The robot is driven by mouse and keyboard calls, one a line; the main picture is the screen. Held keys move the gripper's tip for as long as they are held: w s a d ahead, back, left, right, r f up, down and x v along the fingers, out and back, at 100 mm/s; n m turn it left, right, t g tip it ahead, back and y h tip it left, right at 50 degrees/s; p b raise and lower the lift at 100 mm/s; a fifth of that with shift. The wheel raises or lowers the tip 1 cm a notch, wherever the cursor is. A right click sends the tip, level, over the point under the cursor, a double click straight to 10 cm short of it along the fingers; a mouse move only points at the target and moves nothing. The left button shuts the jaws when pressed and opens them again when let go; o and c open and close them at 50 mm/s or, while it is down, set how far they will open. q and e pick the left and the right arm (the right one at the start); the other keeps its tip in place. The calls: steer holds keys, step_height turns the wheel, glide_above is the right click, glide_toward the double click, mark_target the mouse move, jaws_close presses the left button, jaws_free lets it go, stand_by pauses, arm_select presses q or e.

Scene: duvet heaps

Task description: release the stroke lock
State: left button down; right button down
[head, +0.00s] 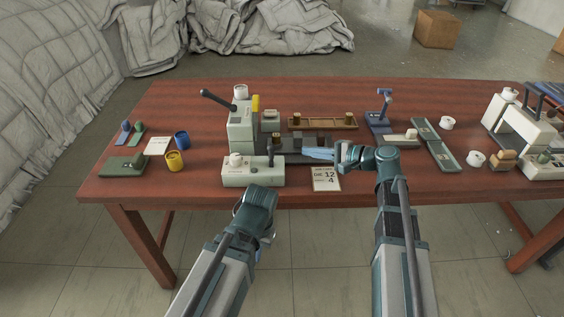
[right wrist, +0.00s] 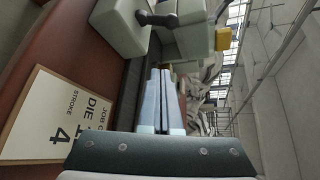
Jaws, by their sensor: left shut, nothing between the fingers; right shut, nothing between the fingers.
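A pale green press (head: 241,130) stands left of the table's middle, with a dark lever arm, a white knob on top and a yellow piece (head: 255,105) on its side. In front is a low pale box (head: 253,172) with a white knob and an upright dark lever (head: 274,150). I cannot tell which part is the stroke lock. My right gripper (head: 318,153) is shut and empty, right of that lever and above the job card. The right wrist view shows its closed fingers (right wrist: 165,100), with the box (right wrist: 122,28) ahead. My left gripper (head: 264,250) is low before the table edge, its fingers mostly hidden.
The job card (head: 326,179), reading die 12 and stroke 4, lies near the front edge of the red-brown table (head: 380,198). A wooden rack (head: 322,124) stands behind. Blue and yellow cups (head: 174,161) are left; another machine (head: 515,125) is at the right.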

mark_target(281, 159)
steer(key=shift+w+d, duration=0.15)
steer(key=shift+d, duration=0.15)
steer(key=shift+a, duration=0.1)
steer(key=b+x, duration=0.2)
steer(key=x, duration=0.8)
steer(key=shift+w+b, duration=0.15)
steer(key=shift+b, duration=0.2)
steer(key=s, duration=0.1)
steer(key=r+p, duration=0.1)
steer(key=s, duration=0.1)
steer(key=shift+s+a+r, duration=0.3)
steer(key=shift+s+a+r+p, duration=0.15)
steer(key=shift+s+a+p, duration=0.05)
steer(key=shift+s+p, duration=0.3)
